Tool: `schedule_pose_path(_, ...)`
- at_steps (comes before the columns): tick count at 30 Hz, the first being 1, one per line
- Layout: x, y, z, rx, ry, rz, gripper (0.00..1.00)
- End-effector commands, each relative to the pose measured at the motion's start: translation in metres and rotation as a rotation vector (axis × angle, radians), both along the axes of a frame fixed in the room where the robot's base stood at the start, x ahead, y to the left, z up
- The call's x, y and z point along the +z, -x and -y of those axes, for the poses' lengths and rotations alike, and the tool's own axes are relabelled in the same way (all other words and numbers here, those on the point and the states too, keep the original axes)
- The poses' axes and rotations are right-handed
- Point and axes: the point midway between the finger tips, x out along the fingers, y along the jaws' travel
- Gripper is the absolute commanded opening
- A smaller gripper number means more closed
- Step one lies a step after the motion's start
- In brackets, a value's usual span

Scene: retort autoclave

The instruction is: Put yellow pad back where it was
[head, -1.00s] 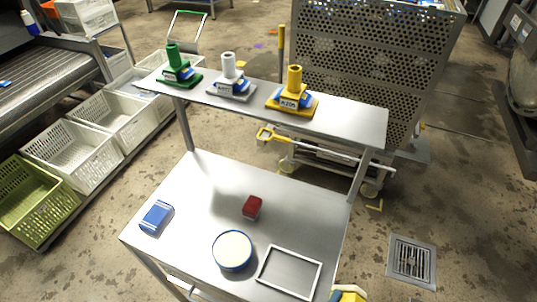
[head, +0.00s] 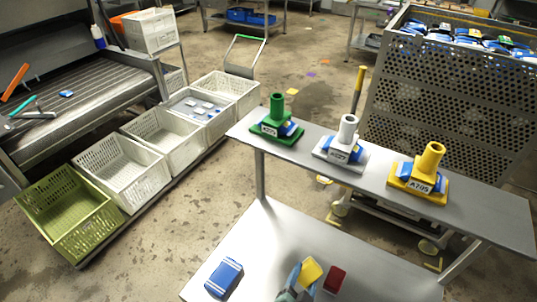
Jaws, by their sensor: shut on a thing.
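My gripper (head: 297,277) shows at the bottom middle of the head view, over the lower table. It is shut on the yellow pad (head: 311,271), a small yellow block that sticks up at its fingertips. Much of the gripper is cut off by the lower picture edge. The pad appears just left of a dark red block (head: 334,279); I cannot tell whether they touch or how high the pad is.
A blue packet (head: 224,277) lies on the lower table (head: 262,240). The shelf above holds green (head: 277,124), white (head: 342,146) and yellow (head: 423,174) tagged stands. Crates (head: 69,213) line the left; a perforated cart (head: 440,105) stands behind.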

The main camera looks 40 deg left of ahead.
Motion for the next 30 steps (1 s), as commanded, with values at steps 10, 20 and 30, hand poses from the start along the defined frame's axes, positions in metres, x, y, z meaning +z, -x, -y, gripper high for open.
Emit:
schedule_pose_path(10,0.002,0.039,-0.052,0.182,0.338,-0.327,0.12)
schedule_pose_path(20,0.021,0.093,-0.058,0.283,0.569,-0.5,0.12)
schedule_pose_path(30,-0.022,0.101,-0.056,0.292,0.596,-0.521,0.12)
